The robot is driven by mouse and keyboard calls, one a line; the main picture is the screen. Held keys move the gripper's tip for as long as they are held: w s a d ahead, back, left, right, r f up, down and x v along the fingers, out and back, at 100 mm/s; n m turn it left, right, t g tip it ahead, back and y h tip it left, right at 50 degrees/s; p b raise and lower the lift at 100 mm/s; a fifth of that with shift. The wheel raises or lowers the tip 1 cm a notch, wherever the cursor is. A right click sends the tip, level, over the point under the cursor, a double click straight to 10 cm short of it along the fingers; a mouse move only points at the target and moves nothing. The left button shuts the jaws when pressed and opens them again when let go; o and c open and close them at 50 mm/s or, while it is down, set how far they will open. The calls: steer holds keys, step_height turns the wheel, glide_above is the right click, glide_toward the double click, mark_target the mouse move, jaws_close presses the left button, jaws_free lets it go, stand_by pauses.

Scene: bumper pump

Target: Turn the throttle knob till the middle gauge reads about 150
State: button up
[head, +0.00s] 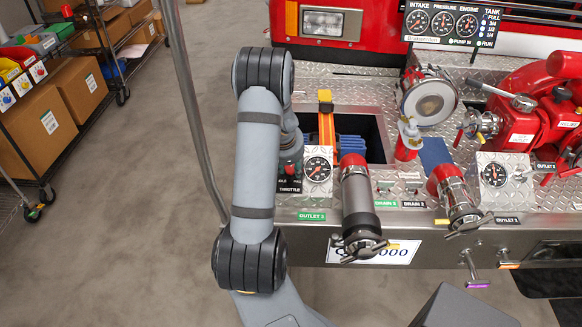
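My gripper (291,157) points down over this knob, partly hidden behind my grey forearm. Its fingers are too small and covered to tell whether they are open or touching the knob. The middle gauge (442,23), marked PRESSURE, is on the dark panel at the top right. Its needle is too small to read surely.
Two capped outlets (358,205) (456,195) stick out over the front edge. An open bin (365,127) with an orange strap and blue contents lies right of my forearm. A red valve body (520,110) stands at the right. Shelves with boxes (40,120) are far left; the floor between is clear.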

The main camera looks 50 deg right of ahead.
steer(key=o, duration=0.4)
steer(key=shift+o, duration=0.2)
steer(key=v, duration=1.2)
steer(key=shift+s+a, duration=0.1)
steer(key=shift+f, duration=0.1)
steer(key=x, duration=1.1)
steer(key=shift+f, duration=0.3)
steer(key=shift+d+r+m+p, duration=0.25)
steer(key=shift+m+p, duration=0.15)
steer(key=shift+p, duration=0.3)
steer(key=shift+a+r, duration=0.3)
steer(key=shift+r, duration=0.15)
